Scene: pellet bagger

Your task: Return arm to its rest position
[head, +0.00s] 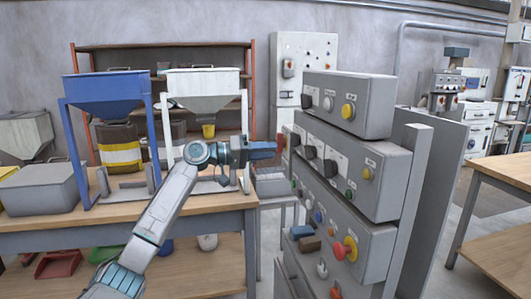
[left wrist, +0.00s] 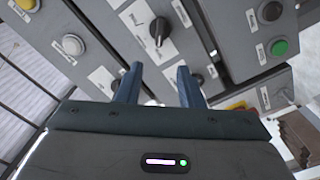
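My left arm comes in from the lower left in the head view, and its gripper (head: 268,149) is at the left side of the grey control panel (head: 385,160). In the left wrist view my left gripper (left wrist: 157,80) has two blue fingers standing apart with nothing between them. A black rotary knob (left wrist: 159,30) on a white label lies beyond the fingertips. Another dark knob (left wrist: 197,80) is partly hidden by the right finger. I cannot tell the exact gap between the fingertips and the panel. My right gripper is in neither view.
A blue hopper (head: 105,92) and a white hopper (head: 203,85) stand on the wooden bench at left. The panel carries several buttons, including a red one (head: 339,251). Another wooden table (head: 500,172) is at far right. Open floor shows between it and the panel.

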